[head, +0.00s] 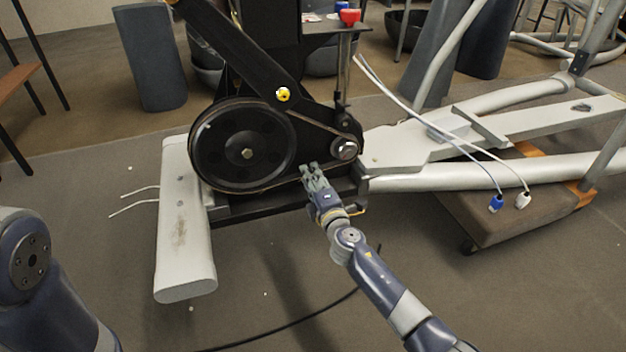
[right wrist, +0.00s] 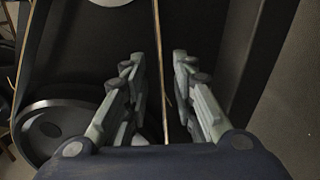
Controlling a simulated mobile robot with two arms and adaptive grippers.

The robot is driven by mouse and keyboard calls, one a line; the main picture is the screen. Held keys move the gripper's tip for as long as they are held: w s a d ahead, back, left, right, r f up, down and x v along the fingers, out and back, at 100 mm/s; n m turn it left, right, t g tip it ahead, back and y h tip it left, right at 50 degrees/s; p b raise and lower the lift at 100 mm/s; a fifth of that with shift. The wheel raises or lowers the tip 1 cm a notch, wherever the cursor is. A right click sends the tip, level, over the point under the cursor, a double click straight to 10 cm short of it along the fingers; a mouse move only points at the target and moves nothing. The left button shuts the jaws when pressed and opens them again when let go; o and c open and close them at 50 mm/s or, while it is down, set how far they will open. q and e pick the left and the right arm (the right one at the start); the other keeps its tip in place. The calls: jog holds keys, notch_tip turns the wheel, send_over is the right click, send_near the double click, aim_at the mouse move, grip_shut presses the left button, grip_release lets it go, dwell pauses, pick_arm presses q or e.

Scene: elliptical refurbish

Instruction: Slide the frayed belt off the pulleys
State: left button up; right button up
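The large black pulley (head: 243,146) is upright on the machine's side, with the small pulley (head: 346,149) to its right. The thin brown belt (head: 322,125) runs around both. In the head view my right gripper (head: 309,170) is at the lower belt run, between the pulleys. In the right wrist view the gripper (right wrist: 155,72) is open, and a strand of the belt (right wrist: 158,45) passes between its fingers without visible contact. The large pulley (right wrist: 55,130) shows at lower left there. My left gripper is out of view; only part of my left arm shows.
A light grey foot bar (head: 185,235) stands left of the pulleys. Grey frame tubes (head: 470,172) and a brown padded dolly (head: 500,215) lie to the right. White cables with connectors (head: 496,203) hang over the tubes. A black cable crosses the floor in front.

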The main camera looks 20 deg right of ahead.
jog(key=shift+w, duration=0.65)
jog(key=shift+c, duration=0.6)
grip_shut()
